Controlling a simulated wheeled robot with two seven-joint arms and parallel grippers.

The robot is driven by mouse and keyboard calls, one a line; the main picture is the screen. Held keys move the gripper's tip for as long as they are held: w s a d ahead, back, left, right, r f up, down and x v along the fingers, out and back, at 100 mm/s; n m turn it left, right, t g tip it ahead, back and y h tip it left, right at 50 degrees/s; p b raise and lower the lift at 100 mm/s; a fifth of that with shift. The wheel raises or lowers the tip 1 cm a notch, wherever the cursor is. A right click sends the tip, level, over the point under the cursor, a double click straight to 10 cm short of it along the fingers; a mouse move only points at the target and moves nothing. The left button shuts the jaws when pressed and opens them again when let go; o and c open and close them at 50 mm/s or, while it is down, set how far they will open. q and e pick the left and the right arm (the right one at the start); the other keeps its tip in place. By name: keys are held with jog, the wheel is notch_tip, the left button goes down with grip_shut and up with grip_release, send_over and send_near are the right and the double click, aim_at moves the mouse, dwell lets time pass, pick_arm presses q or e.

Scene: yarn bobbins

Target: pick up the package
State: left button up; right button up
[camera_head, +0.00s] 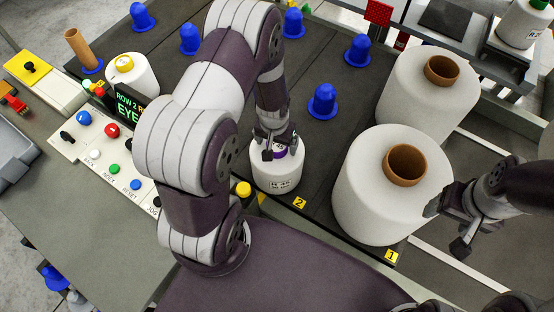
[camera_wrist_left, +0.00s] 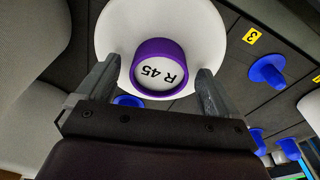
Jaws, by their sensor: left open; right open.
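The likely package is a white bobbin (camera_head: 275,176) with a purple core at the front of the dark peg board, near label 2. In the left wrist view my left gripper's fingers (camera_wrist_left: 155,82) are open, one on each side of the purple ring; contact cannot be told. My right gripper (camera_head: 449,228) is open and empty, right of the big front bobbin.
Two large white bobbins with brown cores stand to the right, one in front (camera_head: 392,200) and one behind (camera_head: 427,92). Several empty blue pegs, one nearby (camera_head: 322,101), stand on the board (camera_head: 335,70). A button panel (camera_head: 105,150) and another white bobbin (camera_head: 133,76) are left.

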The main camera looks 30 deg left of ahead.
pick_arm(q)
grip_shut()
jog(key=shift+w, duration=0.1)
jog(key=shift+r, duration=0.2)
notch_tip(320, 180, up, 10)
dwell(0.4)
jog(key=shift+f, duration=0.1)
